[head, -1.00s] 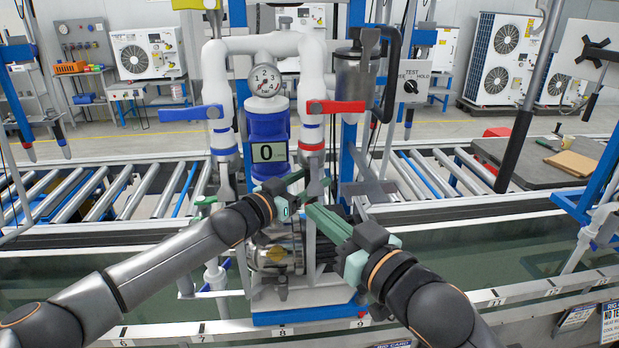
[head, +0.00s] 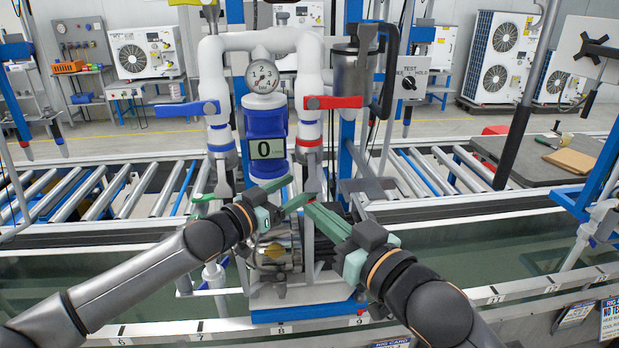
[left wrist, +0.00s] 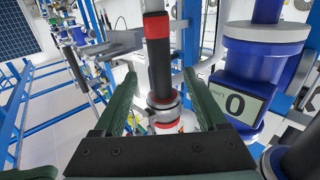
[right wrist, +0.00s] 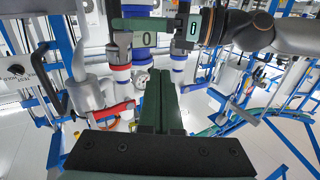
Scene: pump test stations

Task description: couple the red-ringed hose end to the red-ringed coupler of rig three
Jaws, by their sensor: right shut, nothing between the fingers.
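The red-ringed coupler of the middle rig (head: 309,143) sits on the pipe below the red valve handle; its red collar also shows in the right wrist view (right wrist: 121,72). In the upside-down left wrist view, a black hose end with a red ring (left wrist: 158,60) stands in line with the metal coupler, apparently touching it; I cannot tell if it is locked. My left gripper (head: 302,189) is open, its fingers spread on both sides of the hose end without gripping it. My right gripper (head: 312,212) is shut and empty, just below and right of the left one.
A blue meter reading 0 (head: 267,149) stands left of the coupler. The red valve handle (head: 333,103) sticks out above it. A pump (head: 278,247) is behind and below my grippers. A water trough (head: 470,245) runs along the front; a roller conveyor (head: 110,190) lies behind.

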